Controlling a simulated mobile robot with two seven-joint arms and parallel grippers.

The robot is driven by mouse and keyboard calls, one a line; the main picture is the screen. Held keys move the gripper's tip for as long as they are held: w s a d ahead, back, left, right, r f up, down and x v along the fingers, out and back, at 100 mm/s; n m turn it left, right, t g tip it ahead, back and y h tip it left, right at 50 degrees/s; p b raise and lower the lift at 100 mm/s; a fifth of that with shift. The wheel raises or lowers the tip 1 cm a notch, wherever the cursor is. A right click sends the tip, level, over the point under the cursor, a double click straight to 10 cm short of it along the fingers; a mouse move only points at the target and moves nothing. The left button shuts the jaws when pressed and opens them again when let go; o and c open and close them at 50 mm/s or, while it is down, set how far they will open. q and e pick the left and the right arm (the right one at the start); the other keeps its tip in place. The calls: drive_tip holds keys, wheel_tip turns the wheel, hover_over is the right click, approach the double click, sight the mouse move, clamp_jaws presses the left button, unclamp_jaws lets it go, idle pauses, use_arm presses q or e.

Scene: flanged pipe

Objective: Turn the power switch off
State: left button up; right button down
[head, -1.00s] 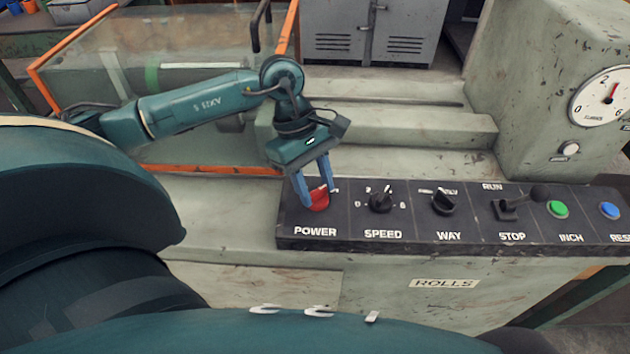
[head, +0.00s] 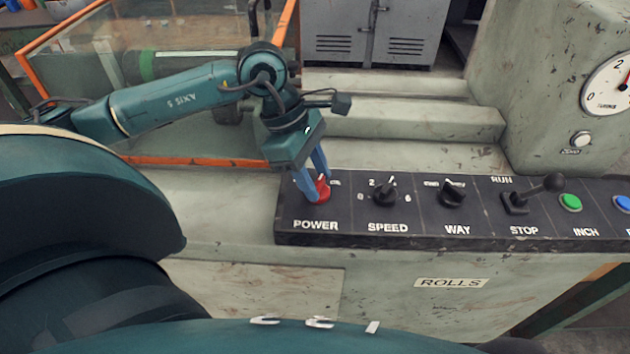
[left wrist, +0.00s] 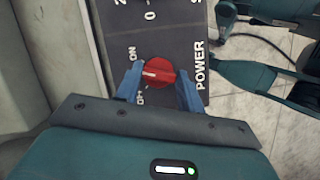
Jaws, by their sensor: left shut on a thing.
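The red power knob (head: 321,191) is at the left end of the black control panel (head: 300,240), above the POWER label. My left gripper (head: 314,188) reaches down from above with its blue fingers at the knob. In the left wrist view, the round knob (left wrist: 160,73) sits between the two fingertips of the left gripper (left wrist: 160,84), which is shut on it. A white mark on the knob points left, between the ON and OFF labels. The fingers partly hide the knob and its labels in the head view. My right gripper is out of view.
Right of the knob are the black speed knob (head: 384,194), the way knob (head: 452,194), the stop lever (head: 530,194) and a green button (head: 570,202). A gauge (head: 612,85) is at the upper right. The ledge left of the panel is clear.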

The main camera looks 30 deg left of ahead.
use_arm(q)
drive_tip(key=shift+f+n+t+b, duration=0.2)
drive_tip(key=shift+n+t+b, duration=0.2)
drive_tip(key=shift+n+b, duration=0.4)
drive_tip(key=n+t+y+b, duration=0.1)
drive_tip(key=n+b, duration=0.1)
drive_tip(key=n, duration=0.2)
drive_tip(key=shift+s+d, duration=0.1)
drive_tip(key=shift+n+b, duration=0.4)
drive_tip(key=shift+b, duration=0.1)
drive_tip(key=shift+r+n+t+y+b, duration=0.1)
drive_tip(key=shift+n+t+y+b, duration=0.3)
drive_tip(key=shift+n, duration=0.5)
drive_tip(key=shift+s+d+n+b, duration=0.1)
drive_tip(key=shift+n+b, duration=0.3)
drive_tip(key=shift+n, duration=0.4)
drive_tip(key=shift+r+n+t+y+b, duration=0.1)
drive_tip(key=shift+n+t+y+b, duration=0.25)
drive_tip(key=shift+n+y, duration=0.45)
drive_tip(key=shift+n, duration=0.7)
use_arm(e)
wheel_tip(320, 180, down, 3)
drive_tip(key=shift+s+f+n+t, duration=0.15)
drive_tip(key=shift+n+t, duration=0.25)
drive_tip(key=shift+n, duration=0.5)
